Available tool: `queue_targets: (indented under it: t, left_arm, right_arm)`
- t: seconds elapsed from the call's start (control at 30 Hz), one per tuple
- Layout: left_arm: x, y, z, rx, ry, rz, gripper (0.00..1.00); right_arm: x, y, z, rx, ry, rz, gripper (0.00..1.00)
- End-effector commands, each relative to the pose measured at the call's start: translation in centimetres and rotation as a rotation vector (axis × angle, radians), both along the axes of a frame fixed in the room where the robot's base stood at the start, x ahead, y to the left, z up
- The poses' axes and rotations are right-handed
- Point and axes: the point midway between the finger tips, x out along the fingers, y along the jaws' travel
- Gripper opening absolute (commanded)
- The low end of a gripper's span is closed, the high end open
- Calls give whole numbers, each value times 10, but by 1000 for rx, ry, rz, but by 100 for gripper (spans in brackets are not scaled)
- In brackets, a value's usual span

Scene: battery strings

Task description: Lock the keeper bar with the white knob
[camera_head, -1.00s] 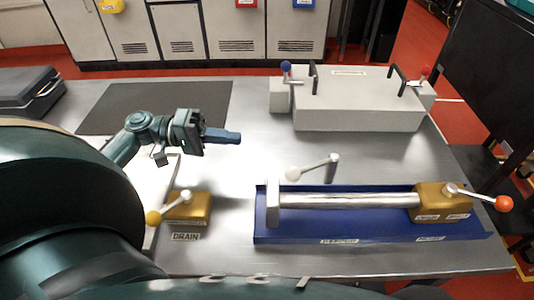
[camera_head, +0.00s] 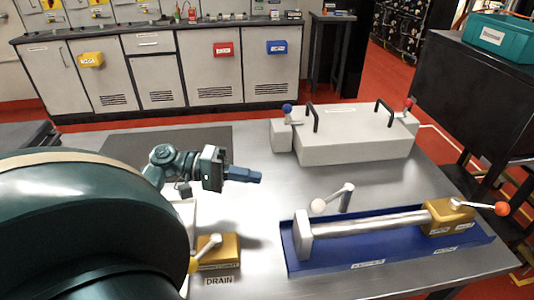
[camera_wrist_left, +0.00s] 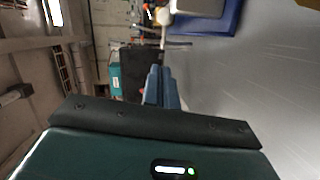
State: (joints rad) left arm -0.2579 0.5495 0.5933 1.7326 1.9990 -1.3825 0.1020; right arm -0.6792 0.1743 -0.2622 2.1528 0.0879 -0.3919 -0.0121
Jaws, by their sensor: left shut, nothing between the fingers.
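The white knob (camera_head: 318,206) is on the end of a grey lever arm (camera_head: 335,196) that runs to a short post (camera_head: 348,198) at the back edge of the blue tray (camera_head: 385,254). A silver bar (camera_head: 370,225) lies along the tray, between a pale upright plate (camera_head: 303,236) and a brass block (camera_head: 450,215). I cannot tell which part is the keeper bar. My left gripper (camera_head: 258,177) is shut and empty, left of and behind the white knob, apart from it. Its blue fingers (camera_wrist_left: 160,88) show in the left wrist view. My right gripper is not in view.
A brass drain block with a yellow-knobbed lever (camera_head: 218,250) stands at the front left. A grey box (camera_head: 355,145) with black handles stands behind the tray. The brass block carries an orange-red knob (camera_head: 502,208). Bare metal table lies between my gripper and the tray.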

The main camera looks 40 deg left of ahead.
Motion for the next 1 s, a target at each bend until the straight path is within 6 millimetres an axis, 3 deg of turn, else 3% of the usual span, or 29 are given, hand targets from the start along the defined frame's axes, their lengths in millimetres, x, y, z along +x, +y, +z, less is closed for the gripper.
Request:
queue_targets:
  t: [0.4,0.63,1.0]
  left_arm:
    - [51,-70,-8,-1,-4,-2,0]
    - [43,-100,-16,-2,-1,-1,0]
    - [42,-106,-19,2,-2,0,0]
  right_arm:
    - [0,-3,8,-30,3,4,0]
    - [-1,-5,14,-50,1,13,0]
    - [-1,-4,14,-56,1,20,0]
